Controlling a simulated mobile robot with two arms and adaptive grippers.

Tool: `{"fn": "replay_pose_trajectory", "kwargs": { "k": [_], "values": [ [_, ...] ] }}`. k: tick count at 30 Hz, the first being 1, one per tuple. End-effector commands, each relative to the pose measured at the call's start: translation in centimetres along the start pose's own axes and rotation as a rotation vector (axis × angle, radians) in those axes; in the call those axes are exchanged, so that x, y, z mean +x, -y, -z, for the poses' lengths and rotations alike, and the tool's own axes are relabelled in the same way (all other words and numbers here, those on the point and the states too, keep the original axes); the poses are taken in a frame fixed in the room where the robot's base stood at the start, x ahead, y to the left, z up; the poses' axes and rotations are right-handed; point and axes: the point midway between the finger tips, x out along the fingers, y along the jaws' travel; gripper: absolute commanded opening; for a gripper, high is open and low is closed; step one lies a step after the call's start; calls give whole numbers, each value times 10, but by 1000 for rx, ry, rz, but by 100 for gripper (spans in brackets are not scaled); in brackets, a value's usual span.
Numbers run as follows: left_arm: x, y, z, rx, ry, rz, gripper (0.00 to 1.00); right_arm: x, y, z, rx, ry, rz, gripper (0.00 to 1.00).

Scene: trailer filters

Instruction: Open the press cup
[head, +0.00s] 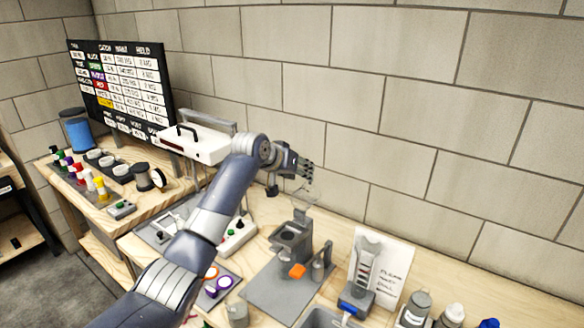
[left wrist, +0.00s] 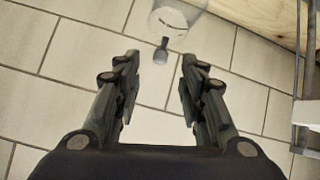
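The press (head: 292,240) is a dark grey device with a square-topped cup, standing on a grey plate on the workbench. A clear, thin piece that looks like its lid (head: 308,193) stands raised above the back of the cup. In the left wrist view a clear round piece (left wrist: 174,18) with a dark knob (left wrist: 160,52) shows at the top, beyond my fingertips. My left gripper (head: 308,168) is just above the clear piece in the head view. Its fingers are apart with nothing between them, as the left wrist view (left wrist: 158,75) shows. My right gripper is out of view.
An orange block (head: 297,271) lies at the press's front. A blue-based stand (head: 356,300) and white card (head: 392,262) are to its right, with bottles (head: 415,308) beyond. A white machine (head: 193,143) stands behind my arm. The block wall (head: 400,110) is close behind.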

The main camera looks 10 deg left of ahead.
Motion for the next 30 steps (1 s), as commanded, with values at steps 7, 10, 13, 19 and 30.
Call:
{"fn": "replay_pose_trajectory", "kwargs": {
  "k": [7,10,13,19,30],
  "values": [
    [-31,0,1,0,-2,0,38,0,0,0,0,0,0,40],
    [-39,0,1,1,-1,-1,38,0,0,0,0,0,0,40],
    [-43,-1,1,1,0,-1,38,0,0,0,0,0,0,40],
    [-44,-1,1,0,1,-1,38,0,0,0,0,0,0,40],
    [-27,-2,-63,27,61,10,38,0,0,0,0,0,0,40]
  ]
}}
